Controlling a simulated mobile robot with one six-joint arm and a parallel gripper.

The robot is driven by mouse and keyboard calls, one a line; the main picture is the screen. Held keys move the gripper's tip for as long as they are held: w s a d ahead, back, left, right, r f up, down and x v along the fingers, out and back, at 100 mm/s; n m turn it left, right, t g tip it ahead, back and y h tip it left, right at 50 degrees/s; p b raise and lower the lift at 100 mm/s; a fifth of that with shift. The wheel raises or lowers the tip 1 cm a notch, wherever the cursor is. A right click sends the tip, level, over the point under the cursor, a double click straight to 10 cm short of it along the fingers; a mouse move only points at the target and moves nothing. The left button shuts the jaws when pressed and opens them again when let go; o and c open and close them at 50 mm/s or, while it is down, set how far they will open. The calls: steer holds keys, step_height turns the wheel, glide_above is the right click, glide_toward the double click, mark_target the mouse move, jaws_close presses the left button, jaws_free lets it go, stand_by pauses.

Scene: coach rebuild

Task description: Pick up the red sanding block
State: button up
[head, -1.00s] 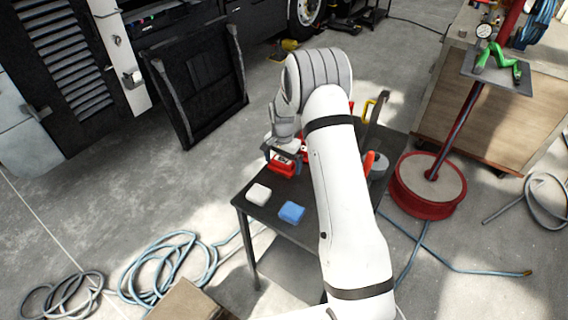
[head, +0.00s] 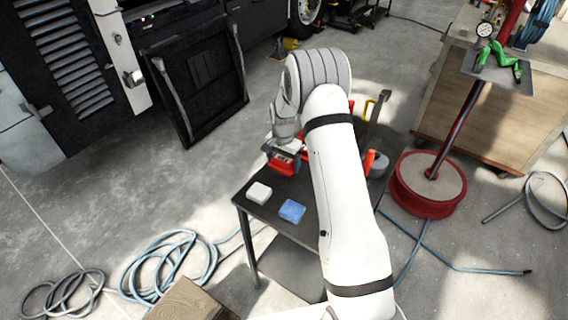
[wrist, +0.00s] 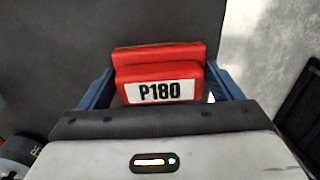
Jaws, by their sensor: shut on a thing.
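The red sanding block (wrist: 160,72), with a white label reading P180, sits between the two blue fingers of my gripper (wrist: 162,88) in the wrist view. The fingers are shut on its left and right sides. In the head view the red block (head: 283,161) shows at the far left part of the dark cart top, below my gripper (head: 284,157). My arm hides part of the cart. I cannot tell whether the block touches the cart top.
A white block (head: 258,193) and a blue block (head: 291,211) lie on the near part of the dark cart (head: 270,212). A red-based stand (head: 428,185) is to the right. Coiled hoses (head: 165,262) lie on the floor at left.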

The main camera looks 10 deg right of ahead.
mark_target(283, 158)
step_height(283, 158, up, 10)
steer(key=shift+b, duration=0.9)
